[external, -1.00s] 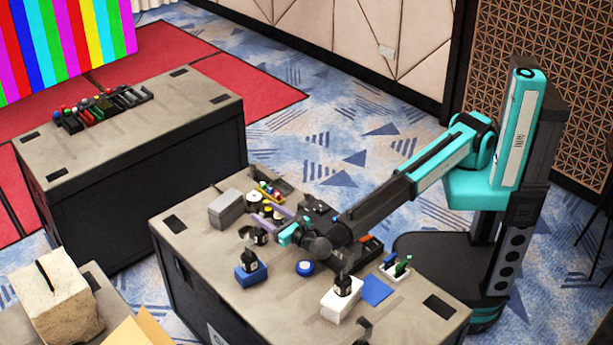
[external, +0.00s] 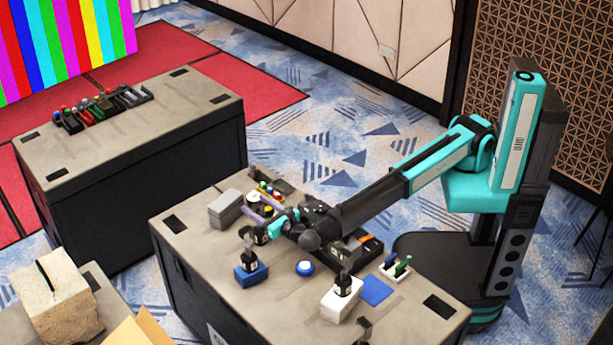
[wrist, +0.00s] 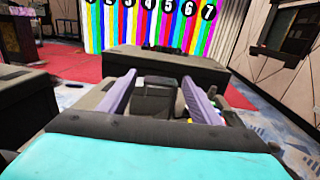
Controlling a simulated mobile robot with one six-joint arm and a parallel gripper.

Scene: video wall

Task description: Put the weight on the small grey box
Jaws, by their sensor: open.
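The small grey box (external: 225,209) stands near the far left edge of the near table (external: 210,265). My gripper (external: 257,213) is just right of it in the external view, its purple fingers apart and pointing towards the box side. In the wrist view my gripper (wrist: 159,85) is open, with a dark grey block (wrist: 156,99) showing between or beyond the fingers; I cannot tell whether they touch it. A small black object (external: 261,234) stands below the fingers in the external view, partly hidden by my gripper. I cannot tell for certain which object is the weight.
A blue block (external: 251,275) and a white box (external: 337,307) each carry a black item. Coloured items (external: 268,191) stand behind my gripper. Bare tabletop lies towards the front left. Another table (external: 120,140) stands beyond.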

